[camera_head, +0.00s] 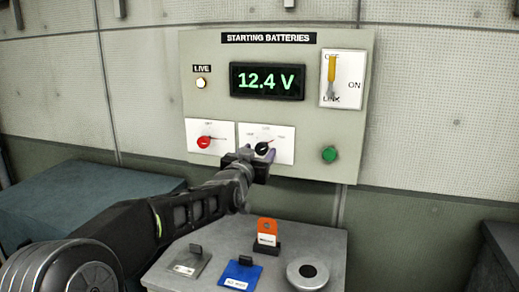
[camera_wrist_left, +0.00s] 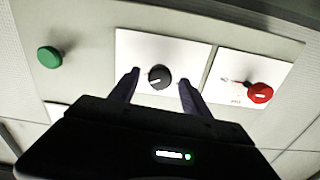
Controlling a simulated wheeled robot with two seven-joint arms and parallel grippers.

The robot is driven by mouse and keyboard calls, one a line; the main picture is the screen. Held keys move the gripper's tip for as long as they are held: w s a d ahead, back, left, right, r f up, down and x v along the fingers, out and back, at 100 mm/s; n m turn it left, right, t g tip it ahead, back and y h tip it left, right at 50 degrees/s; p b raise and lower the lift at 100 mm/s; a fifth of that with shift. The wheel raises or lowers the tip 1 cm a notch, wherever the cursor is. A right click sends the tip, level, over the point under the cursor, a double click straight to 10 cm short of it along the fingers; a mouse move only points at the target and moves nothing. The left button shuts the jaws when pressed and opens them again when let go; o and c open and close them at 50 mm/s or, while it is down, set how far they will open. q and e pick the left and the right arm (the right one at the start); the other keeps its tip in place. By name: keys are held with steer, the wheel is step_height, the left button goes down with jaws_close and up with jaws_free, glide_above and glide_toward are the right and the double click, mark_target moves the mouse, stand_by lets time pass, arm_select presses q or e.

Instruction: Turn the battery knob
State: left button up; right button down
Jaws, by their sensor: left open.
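A grey wall panel (camera_head: 215,110) headed "STARTING BATTERIES" carries a black knob (camera_head: 264,148) on a white plate, with a white pointer line. A red knob (camera_head: 204,142) sits on another white plate to its left. My left gripper (camera_head: 257,157) is open in front of the black knob, partly covering its plate. In the left wrist view the black knob (camera_wrist_left: 159,77) shows between the two spread fingertips, and the red knob (camera_wrist_left: 260,93) lies outside them on the right. I cannot tell whether the fingers touch the knob. My right gripper is not in view.
The panel also has a 12.4 V display (camera_head: 267,81), a lit "LIVE" lamp (camera_head: 201,83), a yellow-handled switch (camera_head: 332,70) and a green button (camera_head: 329,154). Below, a grey stand (camera_head: 325,240) holds an orange tag (camera_head: 267,230), a blue tag (camera_head: 240,273) and a round puck (camera_head: 307,272).

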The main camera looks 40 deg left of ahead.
arm_select(q)
steer(key=shift+w+a, duration=0.2)
steer(key=shift+w, duration=0.35)
steer(key=shift+c, duration=0.2)
jaws_close()
